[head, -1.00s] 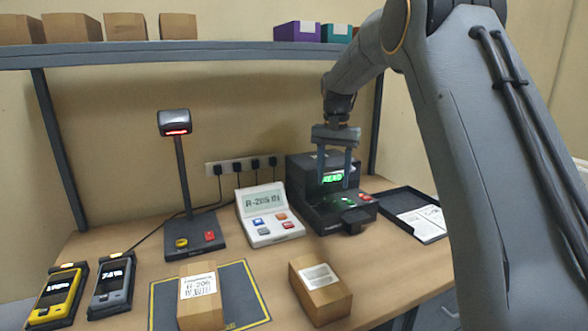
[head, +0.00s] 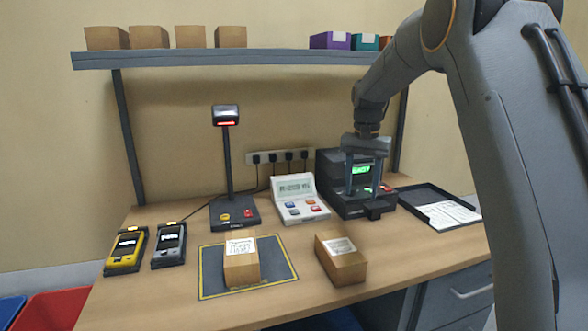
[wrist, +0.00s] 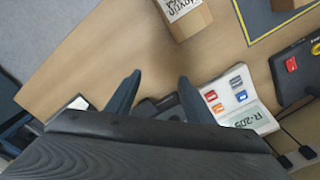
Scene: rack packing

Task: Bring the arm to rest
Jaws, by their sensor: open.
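My gripper (head: 363,188) is open and empty. In the head view its fingers point down in front of the black label printer (head: 335,180), which has a green lit screen. In the wrist view my gripper's two fingers (wrist: 158,92) stand apart over the bench, with nothing between them but bare wood and part of a dark device. My arm reaches in from the right of the head view and hides part of the wall and shelf post.
The bench (head: 190,285) carries a box on a dark mat (head: 212,277), another box (head: 341,259), a white keypad unit (head: 301,200), a scanner stand (head: 230,165), two handhelds (head: 126,250) and a black tray (head: 438,207). A shelf (head: 240,57) with boxes runs above.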

